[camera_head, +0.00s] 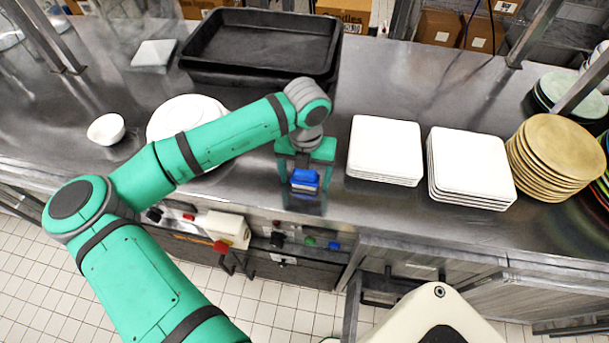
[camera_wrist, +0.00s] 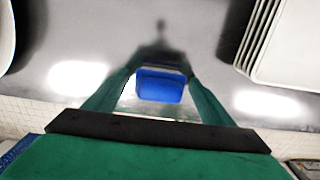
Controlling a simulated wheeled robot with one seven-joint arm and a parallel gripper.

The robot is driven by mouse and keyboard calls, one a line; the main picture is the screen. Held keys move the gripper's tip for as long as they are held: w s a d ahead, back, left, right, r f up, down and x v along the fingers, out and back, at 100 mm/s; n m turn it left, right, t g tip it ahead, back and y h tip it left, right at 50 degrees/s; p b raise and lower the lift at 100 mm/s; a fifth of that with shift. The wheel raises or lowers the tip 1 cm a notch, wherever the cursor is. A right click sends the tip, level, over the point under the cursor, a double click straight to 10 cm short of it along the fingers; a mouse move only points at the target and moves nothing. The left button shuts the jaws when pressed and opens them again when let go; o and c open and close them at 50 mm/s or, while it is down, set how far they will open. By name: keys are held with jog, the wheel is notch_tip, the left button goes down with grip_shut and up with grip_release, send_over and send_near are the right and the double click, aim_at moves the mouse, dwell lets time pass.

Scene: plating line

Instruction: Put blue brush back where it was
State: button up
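The blue brush (camera_head: 304,178) is between the two green fingers of my gripper (camera_head: 305,172), near the front edge of the steel counter. It has a pale strip under its blue top. In the wrist view the brush (camera_wrist: 160,87) fills the space between the fingertips (camera_wrist: 161,80), with one finger against each side. My gripper looks shut on it. I cannot tell whether the brush touches the counter or is just above it.
White square plates stand in two stacks (camera_head: 384,148) (camera_head: 470,165) to the right, with tan plates (camera_head: 555,155) beyond. Round white plates (camera_head: 160,122) and a small bowl (camera_head: 106,129) are left. Black trays (camera_head: 262,75) stand behind. The steel counter (camera_head: 255,200) is bare around the brush.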

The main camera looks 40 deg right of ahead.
notch_tip(320, 180, up, 12)
jog(key=shift+r, duration=0.1)
dwell(0.7)
dwell(0.5)
